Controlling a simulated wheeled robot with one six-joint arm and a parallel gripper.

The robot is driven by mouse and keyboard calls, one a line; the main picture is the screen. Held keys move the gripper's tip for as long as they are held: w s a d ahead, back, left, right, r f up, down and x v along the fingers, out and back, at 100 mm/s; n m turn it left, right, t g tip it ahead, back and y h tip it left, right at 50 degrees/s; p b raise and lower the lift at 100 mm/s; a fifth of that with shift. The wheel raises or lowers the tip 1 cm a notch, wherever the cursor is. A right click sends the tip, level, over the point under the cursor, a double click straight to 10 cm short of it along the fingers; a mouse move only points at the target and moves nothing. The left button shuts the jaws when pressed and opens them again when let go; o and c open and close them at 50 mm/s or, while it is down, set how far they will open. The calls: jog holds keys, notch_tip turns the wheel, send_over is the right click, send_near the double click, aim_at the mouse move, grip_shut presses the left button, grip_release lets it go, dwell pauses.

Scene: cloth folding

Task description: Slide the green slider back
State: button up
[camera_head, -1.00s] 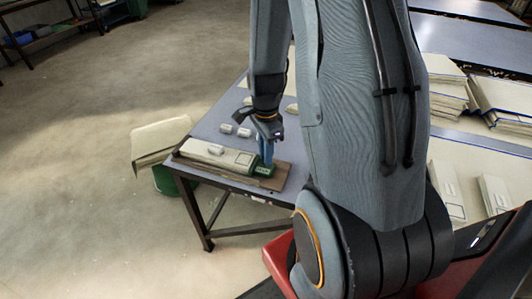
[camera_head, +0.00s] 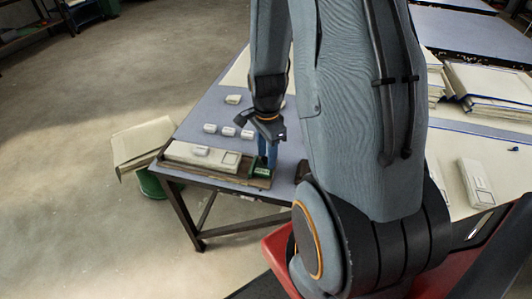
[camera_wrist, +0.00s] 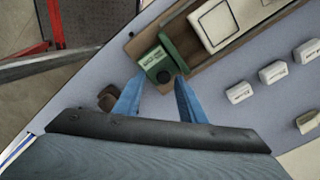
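The green slider (camera_head: 260,170) is a small block with a printed label. It sits at the right end of a brown wooden base (camera_head: 222,176), beside a long cream block (camera_head: 196,156). In the wrist view the slider (camera_wrist: 158,60) shows beside the cream block's end (camera_wrist: 228,22). My gripper (camera_head: 267,154) points down at the slider. Its two blue fingers (camera_wrist: 158,82) are spread apart, with the tips at the slider's near edge. Nothing shows between them except the slider's edge. I cannot tell whether a finger touches it.
Several small white labelled blocks (camera_head: 228,131) stand on the blue-grey table (camera_head: 205,108) behind the base. A dark brown piece (camera_wrist: 110,97) lies left of the fingers in the wrist view. A green bin (camera_head: 150,183) with a cream lid stands beside the table. Cream stacks lie at right.

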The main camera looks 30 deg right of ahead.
aim_at(266, 159)
jog(key=shift+w+a, duration=0.1)
jog(key=shift+r, duration=0.6)
jog(key=shift+r+b, duration=0.3)
jog(key=shift+r, duration=3)
jog(key=s+a+r+n, duration=0.2)
jog(key=a+n, duration=0.4)
jog(key=n, duration=0.3)
jog(key=s+a+r+n, duration=0.3)
jog(key=a+n, duration=0.3)
jog(key=n, duration=0.3)
jog(key=shift+s+a+r+n+t, duration=0.3)
jog(key=shift+s+a+n, duration=0.1)
jog(key=shift+s, duration=0.1)
